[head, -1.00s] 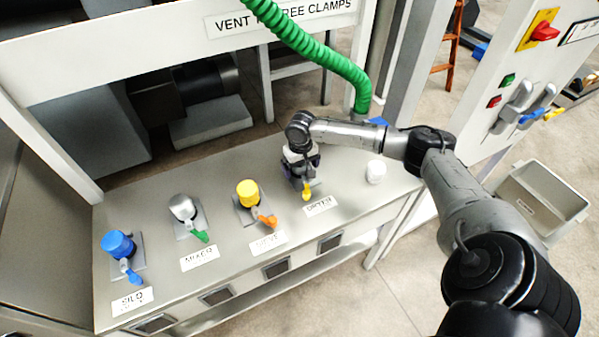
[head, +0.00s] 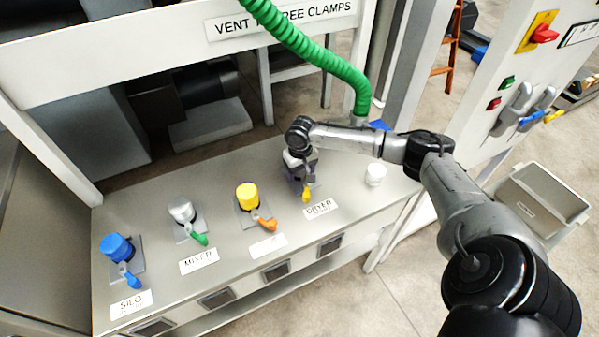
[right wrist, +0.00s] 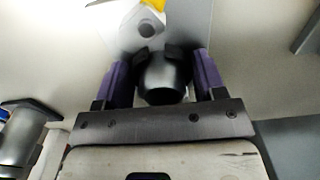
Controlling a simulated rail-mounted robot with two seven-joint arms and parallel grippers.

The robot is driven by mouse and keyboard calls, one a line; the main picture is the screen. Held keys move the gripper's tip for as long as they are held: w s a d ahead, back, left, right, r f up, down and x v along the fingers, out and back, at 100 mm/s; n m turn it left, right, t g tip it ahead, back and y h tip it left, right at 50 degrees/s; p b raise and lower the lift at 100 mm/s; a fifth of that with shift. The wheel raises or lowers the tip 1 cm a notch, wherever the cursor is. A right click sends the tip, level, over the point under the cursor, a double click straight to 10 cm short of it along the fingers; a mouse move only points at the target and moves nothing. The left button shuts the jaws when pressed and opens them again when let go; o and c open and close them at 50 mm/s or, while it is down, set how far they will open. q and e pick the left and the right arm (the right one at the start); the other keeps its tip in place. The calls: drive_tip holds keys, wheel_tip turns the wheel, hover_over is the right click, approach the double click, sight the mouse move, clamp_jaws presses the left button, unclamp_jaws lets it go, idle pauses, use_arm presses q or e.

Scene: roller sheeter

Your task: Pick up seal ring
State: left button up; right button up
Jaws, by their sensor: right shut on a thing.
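My right gripper (head: 301,180) reaches down over the DRYER station on the grey bench. In the right wrist view its two purple fingers (right wrist: 162,85) are shut on a dark, round, cylindrical piece (right wrist: 163,80). This piece stands at the grey plate (right wrist: 190,22) with the yellow handle. I cannot tell whether it is the seal ring or the station's fitting, and no separate ring shows clearly. In the head view the hand hides most of this station; the yellow handle (head: 306,194) shows below it. My left gripper is not in view.
Blue (head: 116,247), silver (head: 182,211) and yellow (head: 247,195) capped fittings stand to the left on the bench (head: 330,235). A small white cylinder (head: 375,174) stands to the right. A green hose (head: 325,60) hangs behind. A grey bin (head: 540,205) is at the right.

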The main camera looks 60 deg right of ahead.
drive_tip(key=shift+r, duration=0.15)
drive_tip(key=shift+r+p, duration=0.35)
drive_tip(key=shift+r, duration=0.3)
wheel_tip(320, 180, up, 2)
drive_tip(key=shift+r+p, duration=0.25)
drive_tip(key=shift+p, duration=0.25)
drive_tip(key=s+r+p, duration=0.3)
drive_tip(key=s+r, duration=0.4)
drive_tip(key=s, duration=0.4)
drive_tip(key=shift+s, duration=0.35)
drive_tip(key=shift+d, duration=0.1)
